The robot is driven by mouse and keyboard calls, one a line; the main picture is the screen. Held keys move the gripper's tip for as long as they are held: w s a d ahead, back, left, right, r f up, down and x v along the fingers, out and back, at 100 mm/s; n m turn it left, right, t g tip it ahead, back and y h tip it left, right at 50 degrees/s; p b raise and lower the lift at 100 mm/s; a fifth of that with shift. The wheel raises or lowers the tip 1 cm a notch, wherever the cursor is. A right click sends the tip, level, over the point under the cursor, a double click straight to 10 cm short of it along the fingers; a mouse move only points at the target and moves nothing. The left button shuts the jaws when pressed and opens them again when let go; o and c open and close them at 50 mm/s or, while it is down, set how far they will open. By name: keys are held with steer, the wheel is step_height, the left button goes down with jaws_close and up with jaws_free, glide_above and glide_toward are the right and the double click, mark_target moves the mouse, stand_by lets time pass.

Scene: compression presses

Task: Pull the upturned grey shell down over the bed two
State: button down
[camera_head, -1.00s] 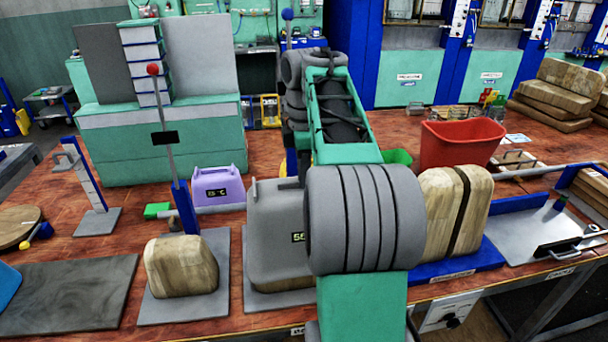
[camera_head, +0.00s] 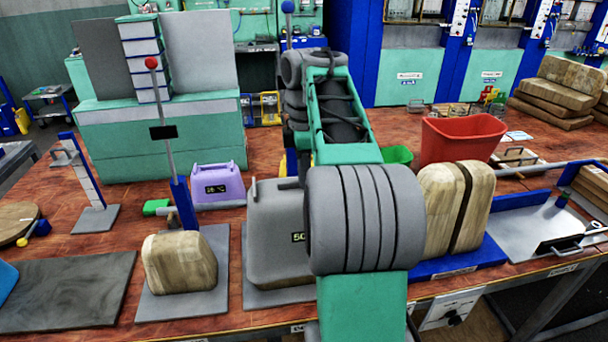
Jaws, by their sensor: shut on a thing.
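The grey shell (camera_head: 272,240) is a rounded box with a small dark display and a handle on top. It stands upright, low over a flat grey base plate (camera_head: 236,299), and is not upturned in this view. My arm covers its right side.
Left of the shell, a wooden block (camera_head: 180,262) sits on a plate beside a red-knobbed lever (camera_head: 168,130). A purple shell (camera_head: 217,187) is behind. To the right are a split wooden form (camera_head: 438,215) on a blue base and a red bin (camera_head: 459,143).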

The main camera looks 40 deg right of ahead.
steer(key=shift+f, duration=0.2)
steer(key=c, duration=1.5)
jaws_free()
step_height(320, 180, up, 8)
steer(key=p, duration=0.7)
steer(key=shift+f, duration=0.1)
